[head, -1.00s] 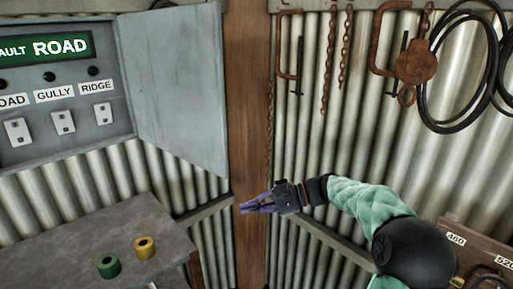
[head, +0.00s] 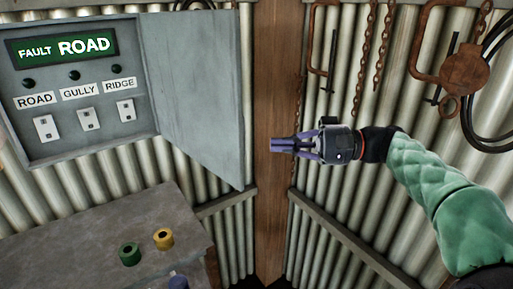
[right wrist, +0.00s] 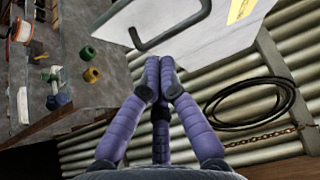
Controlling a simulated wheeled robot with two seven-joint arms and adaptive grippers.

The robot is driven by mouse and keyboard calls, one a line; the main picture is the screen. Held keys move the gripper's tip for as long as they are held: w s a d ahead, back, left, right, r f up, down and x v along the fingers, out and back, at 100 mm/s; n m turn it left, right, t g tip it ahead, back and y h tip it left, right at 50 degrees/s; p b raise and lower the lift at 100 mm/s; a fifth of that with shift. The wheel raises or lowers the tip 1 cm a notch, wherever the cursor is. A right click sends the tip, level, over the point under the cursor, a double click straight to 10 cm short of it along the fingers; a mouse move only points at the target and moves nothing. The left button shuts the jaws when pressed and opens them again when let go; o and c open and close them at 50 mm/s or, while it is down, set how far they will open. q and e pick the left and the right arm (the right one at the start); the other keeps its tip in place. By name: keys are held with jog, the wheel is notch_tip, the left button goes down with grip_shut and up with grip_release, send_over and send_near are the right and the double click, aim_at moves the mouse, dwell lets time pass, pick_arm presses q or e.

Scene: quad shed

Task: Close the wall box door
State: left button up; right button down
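The wall box (head: 140,128) is grey, with a lit FAULT ROAD display and three switches, at the upper left of the head view. Its grey door (head: 200,95) stands open, swung out to the right. In the right wrist view the door (right wrist: 225,38) shows a pale face with a dark bar handle (right wrist: 172,28) and a yellow label. My right gripper (head: 280,146) is shut and empty, fingers pointing left, just right of the door's free edge. In the right wrist view its fingertips (right wrist: 160,72) overlap the door's edge; I cannot tell contact.
A grey bench (head: 70,245) below the box holds a green spool (head: 129,254) and a yellow spool (head: 163,239). A wooden post (head: 272,215) stands behind my right gripper. Rusty clamps (head: 462,75) and chains (head: 378,50) hang on the corrugated wall at right.

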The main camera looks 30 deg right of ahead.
jog(key=a+p, duration=0.1)
jog(key=a, duration=0.5)
dwell(0.4)
